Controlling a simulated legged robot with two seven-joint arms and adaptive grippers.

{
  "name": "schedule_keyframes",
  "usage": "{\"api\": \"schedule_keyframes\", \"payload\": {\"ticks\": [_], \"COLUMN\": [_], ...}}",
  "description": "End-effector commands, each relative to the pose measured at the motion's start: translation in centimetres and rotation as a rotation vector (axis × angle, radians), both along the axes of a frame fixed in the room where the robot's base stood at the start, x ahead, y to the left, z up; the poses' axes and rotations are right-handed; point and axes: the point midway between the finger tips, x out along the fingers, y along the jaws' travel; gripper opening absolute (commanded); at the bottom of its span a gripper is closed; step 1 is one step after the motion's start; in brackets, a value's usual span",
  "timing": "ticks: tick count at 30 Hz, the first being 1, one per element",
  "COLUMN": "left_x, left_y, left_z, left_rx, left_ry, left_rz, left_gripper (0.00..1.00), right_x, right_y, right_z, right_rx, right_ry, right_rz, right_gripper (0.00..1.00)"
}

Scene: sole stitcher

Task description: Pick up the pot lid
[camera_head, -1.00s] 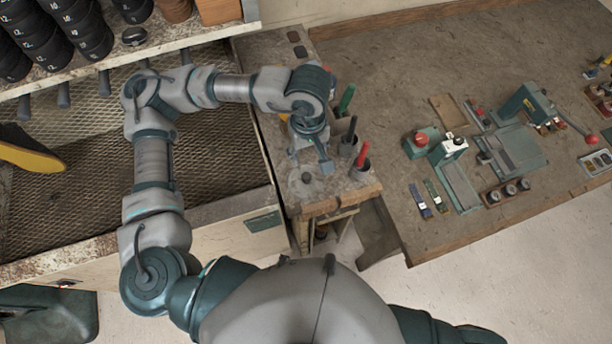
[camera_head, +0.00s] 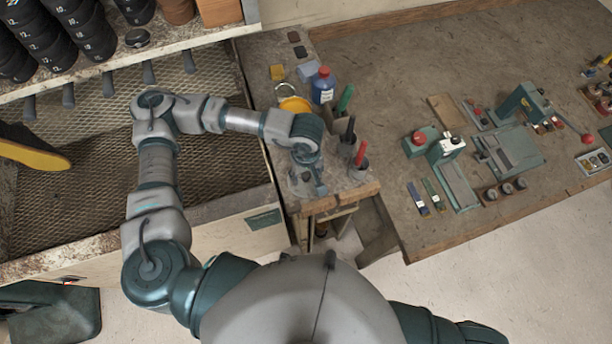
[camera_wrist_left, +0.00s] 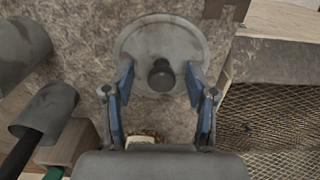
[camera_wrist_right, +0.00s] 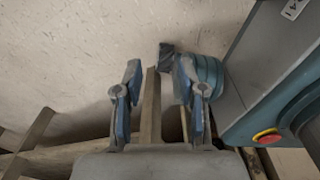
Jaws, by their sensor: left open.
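The pot lid (camera_wrist_left: 140,42) is a round grey disc with a dark knob (camera_wrist_left: 161,76), lying on the worn bench top. In the head view the lid (camera_head: 298,184) is near the bench's front end, partly hidden by my left gripper (camera_head: 313,180). In the left wrist view my left gripper (camera_wrist_left: 159,78) is open, with one blue finger on each side of the knob. I cannot tell whether the fingers touch it. My right gripper (camera_wrist_right: 157,75) is open in its wrist view, with no held object visible, and is outside the head view.
Tool cups with a red handle (camera_head: 361,152) and a green handle (camera_head: 345,97) stand close right of the gripper. A blue bottle (camera_head: 323,86) and a yellow item (camera_head: 294,105) stand behind it. A mesh-floored tray (camera_head: 215,160) lies left, and a machine bench (camera_head: 400,90) right.

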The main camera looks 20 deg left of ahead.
Motion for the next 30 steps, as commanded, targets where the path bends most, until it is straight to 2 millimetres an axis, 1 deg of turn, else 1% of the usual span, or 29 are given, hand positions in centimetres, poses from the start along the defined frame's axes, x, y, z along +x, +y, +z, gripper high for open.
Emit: {"api": "schedule_keyframes", "payload": {"ticks": [2, 3, 5, 6, 8, 9, 10, 18, 22, 27, 29, 30], "left_x": [0.0, 0.0, 0.0, 0.0, 0.0, 0.0, 0.0, 0.0, 0.0, 0.1, 0.1, 0.1], "left_y": [0.1, 0.1, 0.1, 0.1, 0.1, 0.1, 0.1, 0.1, 0.1, 0.1, 0.1, 0.1], "left_z": [0.0, 0.0, 0.0, 0.0, 0.0, 0.0, 0.0, 0.0, 0.3, 1.8, 2.6, 3.2], "left_rx": [0.0, -0.001, -0.001, -0.001, -0.001, -0.001, -0.001, 0.0, -0.001, -0.001, -0.001, -0.002], "left_ry": [0.0, -0.001, -0.001, 0.0, 0.001, 0.001, 0.001, 0.001, 0.001, -0.002, -0.003, -0.003], "left_rz": [0.0, 0.001, 0.001, 0.001, 0.001, 0.001, 0.001, 0.001, 0.001, 0.002, 0.002, 0.002], "left_gripper": [0.57, 0.54, 0.39, 0.29, 0.14, 0.04, 0.0, 0.0, 0.0, 0.0, 0.0, 0.0], "right_x": [0.1, 0.1, 0.1, 0.1, 0.1, 0.1, 0.1, 0.1, 0.1, 0.5, 1.1, 1.7], "right_y": [0.0, 0.0, 0.0, 0.0, 0.0, 0.0, 0.0, 0.2, 0.2, 0.3, 0.4, 0.3], "right_z": [0.0, 0.0, 0.0, 0.0, 0.0, 0.0, 0.0, 0.0, -0.1, -0.3, -0.3, -0.2], "right_rx": [-0.001, -0.002, -0.001, -0.001, -0.001, -0.001, -0.001, 0.001, 0.001, 0.0, 0.001, 0.0], "right_ry": [0.0, 0.001, 0.001, 0.001, 0.001, 0.001, 0.001, 0.001, 0.002, 0.003, -0.002, -0.007], "right_rz": [0.0, 0.0, -0.001, -0.001, -0.001, -0.001, -0.001, -0.002, -0.002, -0.002, -0.002, -0.002], "right_gripper": [0.4, 0.4, 0.4, 0.4, 0.4, 0.4, 0.4, 0.4, 0.4, 0.4, 0.4, 0.4]}}
